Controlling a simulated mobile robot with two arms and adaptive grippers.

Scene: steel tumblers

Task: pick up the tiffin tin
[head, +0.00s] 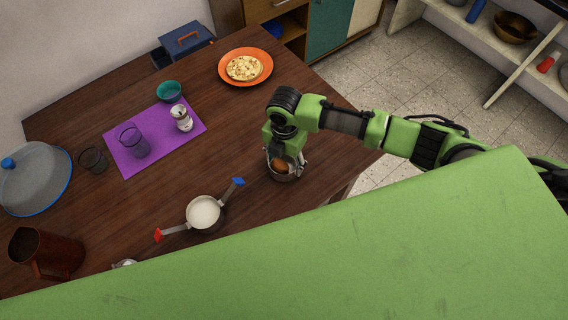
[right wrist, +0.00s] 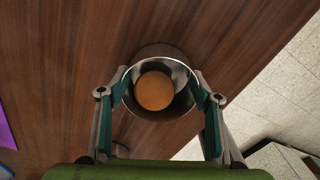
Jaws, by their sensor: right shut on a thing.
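The tiffin tin, a round open steel vessel (head: 284,177), is near the table's right edge in the head view. A round orange-brown thing (right wrist: 154,91) lies inside it. My right gripper (head: 287,164) comes down over the tin from above. In the right wrist view its fingers (right wrist: 162,88) press on opposite sides of the tin's steel wall (right wrist: 157,50), shut on it. I cannot tell whether the tin's base touches the table. My left gripper is not in view.
A pan of white contents (head: 204,212) with red and blue handle ends stands left of the tin. An orange plate (head: 264,78) with food is behind. The dark wooden table (head: 235,130) is bare between them.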

